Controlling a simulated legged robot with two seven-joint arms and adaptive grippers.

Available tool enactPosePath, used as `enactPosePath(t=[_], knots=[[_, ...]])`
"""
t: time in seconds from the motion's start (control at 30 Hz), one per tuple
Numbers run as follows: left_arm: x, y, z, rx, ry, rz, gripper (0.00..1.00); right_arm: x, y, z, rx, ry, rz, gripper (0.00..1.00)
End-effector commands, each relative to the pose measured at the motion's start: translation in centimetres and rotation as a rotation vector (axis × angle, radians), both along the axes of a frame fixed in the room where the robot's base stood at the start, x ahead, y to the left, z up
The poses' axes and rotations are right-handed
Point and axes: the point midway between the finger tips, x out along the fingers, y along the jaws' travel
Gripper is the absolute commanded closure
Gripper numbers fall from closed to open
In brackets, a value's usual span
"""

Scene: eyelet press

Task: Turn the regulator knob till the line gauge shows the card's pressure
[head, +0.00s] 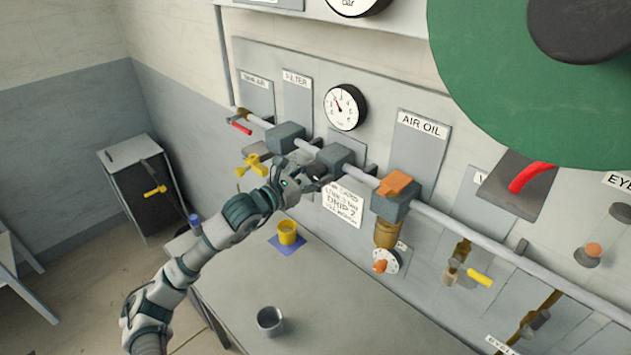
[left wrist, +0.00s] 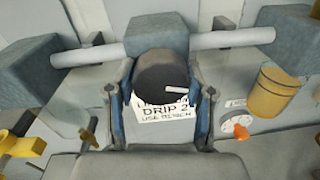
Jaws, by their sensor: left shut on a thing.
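My left gripper (head: 312,180) is at the pipe in the head view, shut on the dark round regulator knob (left wrist: 160,70). In the left wrist view its two fingers (left wrist: 160,95) lie on either side of the knob, which has a white mark pointing right. The knob sits under the blue-grey regulator block (head: 336,154). The round white line gauge (head: 345,107) is above the pipe; its needle points up and left, but its figures are too small to read. The white card (head: 343,203) hangs below; "DRIP 2" is legible, its pressure line is not.
The AIR OIL unit (head: 395,196) with an amber bowl is right of the gripper. A yellow valve handle (head: 252,166) is to the left. A yellow cup (head: 287,232) and a grey cup (head: 270,320) stand on the bench (head: 330,310). A large green disc (head: 500,90) blocks the upper right.

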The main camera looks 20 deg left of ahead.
Motion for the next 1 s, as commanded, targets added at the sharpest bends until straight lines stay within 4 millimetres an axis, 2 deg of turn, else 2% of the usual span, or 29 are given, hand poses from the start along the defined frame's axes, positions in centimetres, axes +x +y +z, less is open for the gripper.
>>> enactPosePath(t=[0.03,0.1,0.37,0.5,0.6,0.8,1.0], knots=[[0.1,0.2,-0.2,0.038,-0.022,0.005,0.82,-0.1,0.0,-1.1,0.0,0.002,0.0,0.6],[0.1,0.2,-0.2,0.099,-0.042,0.005,0.82,-0.2,0.0,-1.8,0.0,0.003,0.0,0.6],[0.1,0.2,0.0,0.315,-0.117,0.006,0.82,-0.7,-0.1,-4.0,-0.001,0.012,0.0,0.6],[0.1,0.2,0.1,0.414,-0.151,0.006,0.82,2.6,0.5,-3.6,0.003,-0.011,-0.003,0.6],[0.1,0.2,0.1,0.474,-0.171,0.005,0.82,3.7,0.8,-3.3,0.003,-0.013,-0.005,0.6],[0.0,0.2,0.2,0.557,-0.2,0.005,0.82,5.3,1.2,-2.9,0.006,-0.018,-0.008,0.6],[0.0,0.2,0.3,0.597,-0.213,0.005,0.82,6.0,1.4,-2.7,0.006,-0.021,-0.009,0.6]])
